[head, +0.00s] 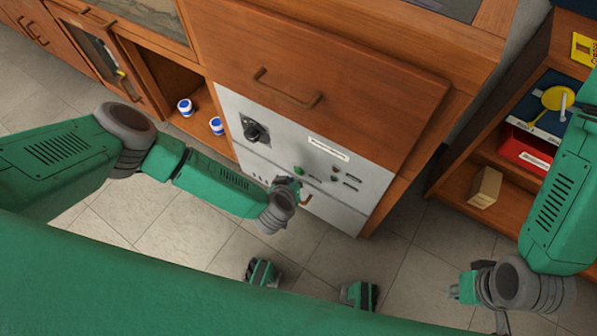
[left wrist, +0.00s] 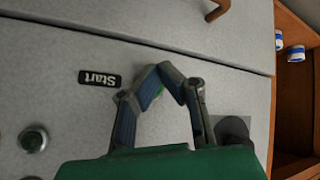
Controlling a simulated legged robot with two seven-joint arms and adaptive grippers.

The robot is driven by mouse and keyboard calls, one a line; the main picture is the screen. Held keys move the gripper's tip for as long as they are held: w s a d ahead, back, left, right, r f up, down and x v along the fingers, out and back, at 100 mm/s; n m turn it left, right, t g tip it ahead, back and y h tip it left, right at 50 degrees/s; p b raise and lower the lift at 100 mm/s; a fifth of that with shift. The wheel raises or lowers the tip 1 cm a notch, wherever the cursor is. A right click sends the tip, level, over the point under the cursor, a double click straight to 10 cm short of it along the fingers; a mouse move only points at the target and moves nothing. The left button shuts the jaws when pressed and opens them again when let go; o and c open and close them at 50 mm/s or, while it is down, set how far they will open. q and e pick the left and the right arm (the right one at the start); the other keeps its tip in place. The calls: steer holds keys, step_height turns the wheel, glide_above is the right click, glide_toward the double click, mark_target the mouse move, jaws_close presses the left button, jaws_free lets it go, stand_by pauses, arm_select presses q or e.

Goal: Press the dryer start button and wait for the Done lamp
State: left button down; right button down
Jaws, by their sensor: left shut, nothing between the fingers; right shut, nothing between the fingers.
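The dryer's light grey front panel (head: 240,120) is set in the wooden cabinet below a drawer. A green button (head: 299,170) is on it; in the left wrist view only a green sliver (left wrist: 159,92) shows behind my fingers. The black "Start" label (left wrist: 99,78) is beside the fingertips. My left gripper (head: 291,183) is shut and empty, right in front of the button; its fingertips also show in the left wrist view (left wrist: 165,70). Contact cannot be told. A round dark lamp-like fitting (head: 335,168) looks unlit; its label is unreadable. My right gripper (head: 460,289) is shut, far right above the floor.
A black knob (head: 255,131) is at the panel's upper left. A copper-coloured handle (head: 307,199) is close to my left gripper. Blue-and-white jars (head: 185,107) stand in an open compartment. Right shelves hold a cardboard box (head: 485,187) and a red bin (head: 524,151). Tiled floor is clear.

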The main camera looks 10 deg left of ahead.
arm_select(q)
steer(key=shift+w+d+r, duration=0.1)
steer(key=shift+w+d, duration=0.1)
steer(key=shift+w, duration=0.15)
stand_by(0.6)
steer(key=shift+a, duration=0.15)
steer(key=shift+w+d, duration=0.2)
steer(key=shift+w, duration=0.25)
stand_by(0.4)
steer(key=shift+s+a, duration=0.1)
steer(key=shift+s, duration=0.05)
steer(key=shift+s+a, duration=0.4)
steer(key=shift+s, duration=0.25)
